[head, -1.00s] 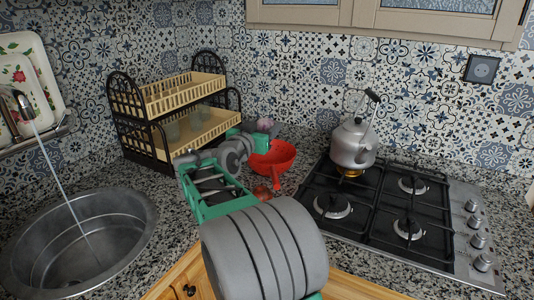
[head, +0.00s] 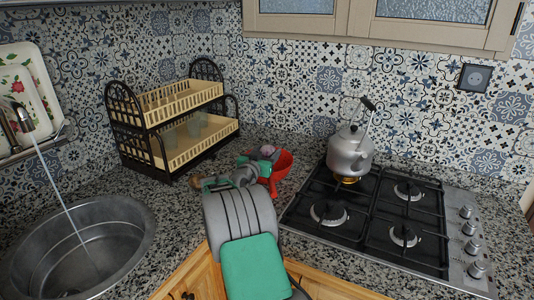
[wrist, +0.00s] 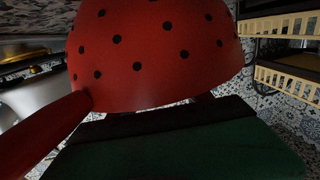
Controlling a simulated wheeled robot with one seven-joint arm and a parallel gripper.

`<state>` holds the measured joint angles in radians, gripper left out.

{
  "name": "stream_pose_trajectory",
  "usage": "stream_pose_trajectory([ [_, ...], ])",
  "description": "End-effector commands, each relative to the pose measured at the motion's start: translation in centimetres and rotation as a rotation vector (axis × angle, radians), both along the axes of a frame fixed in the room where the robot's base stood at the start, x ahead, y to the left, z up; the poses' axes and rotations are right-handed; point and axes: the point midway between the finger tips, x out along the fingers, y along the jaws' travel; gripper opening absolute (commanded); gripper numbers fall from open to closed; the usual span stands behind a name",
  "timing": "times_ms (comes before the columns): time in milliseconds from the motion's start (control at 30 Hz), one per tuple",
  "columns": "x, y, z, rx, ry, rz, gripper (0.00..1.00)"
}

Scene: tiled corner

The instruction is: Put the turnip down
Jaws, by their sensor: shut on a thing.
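The turnip (head: 267,150), a small pinkish-purple lump, shows in the head view at the tip of my gripper (head: 259,158). My gripper is shut on it, at the near left side of a red colander (head: 284,165) and at about its rim height in the picture. My arm hides part of the colander. I cannot tell whether the turnip is over the bowl or beside it. In the wrist view the colander (wrist: 155,55), red with dark holes, fills the upper middle, its handle at the lower left. The turnip cannot be made out there.
A kettle (head: 350,152) sits on the gas hob (head: 372,222) at the right. The sink (head: 85,245) with running water is at the left. Speckled counter lies between.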

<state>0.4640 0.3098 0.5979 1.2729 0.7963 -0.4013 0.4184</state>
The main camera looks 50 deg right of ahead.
Motion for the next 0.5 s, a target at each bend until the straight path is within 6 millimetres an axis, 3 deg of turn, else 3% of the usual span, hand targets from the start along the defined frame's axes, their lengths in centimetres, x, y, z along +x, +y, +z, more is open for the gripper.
stream_pose_trajectory([
  [500, 0.0, 0.0, -1.1, 0.000, 0.000, 0.001, 0.11],
])
